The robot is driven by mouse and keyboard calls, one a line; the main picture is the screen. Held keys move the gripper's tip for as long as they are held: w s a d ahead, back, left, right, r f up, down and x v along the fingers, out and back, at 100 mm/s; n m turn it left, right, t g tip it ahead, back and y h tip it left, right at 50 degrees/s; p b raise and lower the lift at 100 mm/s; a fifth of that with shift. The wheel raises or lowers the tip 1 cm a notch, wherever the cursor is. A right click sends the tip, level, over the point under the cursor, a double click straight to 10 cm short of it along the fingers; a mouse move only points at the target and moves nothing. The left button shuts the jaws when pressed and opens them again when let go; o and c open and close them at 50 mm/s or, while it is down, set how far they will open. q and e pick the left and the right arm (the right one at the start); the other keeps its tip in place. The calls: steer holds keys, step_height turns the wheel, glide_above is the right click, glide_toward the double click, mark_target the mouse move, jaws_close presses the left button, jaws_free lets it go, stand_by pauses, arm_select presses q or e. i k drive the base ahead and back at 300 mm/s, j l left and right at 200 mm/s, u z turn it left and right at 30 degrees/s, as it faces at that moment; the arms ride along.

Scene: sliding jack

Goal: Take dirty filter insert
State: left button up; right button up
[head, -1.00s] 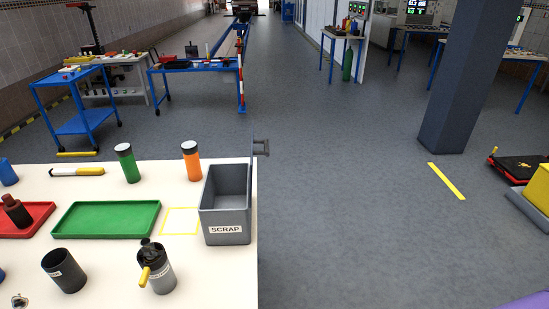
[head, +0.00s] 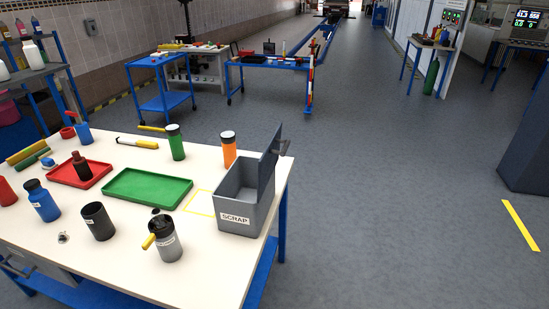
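A grey canister (head: 167,246) with a label stands near the table's front edge, with a dark top piece (head: 160,222) and a yellow handle (head: 149,241) at its side. An open, dark grey labelled cup (head: 99,225) stands to its left. A dark brown bottle-shaped piece (head: 82,168) stands in the red tray (head: 97,180). I cannot tell which piece is the dirty filter insert; the inside of the canister is hidden. A grey SCRAP bin (head: 237,222) stands at the right edge, its lid (head: 270,170) upright. Neither of my grippers is in view.
An empty green tray (head: 147,188) and a yellow outlined square (head: 199,203) lie mid-table. Green (head: 175,145) and orange (head: 228,151) cylinders stand behind. A blue bottle (head: 42,203) stands at left. Open floor lies right of the table, with a blue pillar (head: 525,160) beyond.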

mark_target(85, 173)
steer(key=u, duration=1.35)
steer(key=i+j, duration=0.1)
steer(key=j, duration=0.25)
steer(key=i+j, duration=0.15)
steer(key=j, duration=0.15)
steer(key=i+j+z, duration=0.1)
steer(key=j, duration=0.25)
steer(key=i+j, duration=0.15)
steer(key=j, duration=0.2)
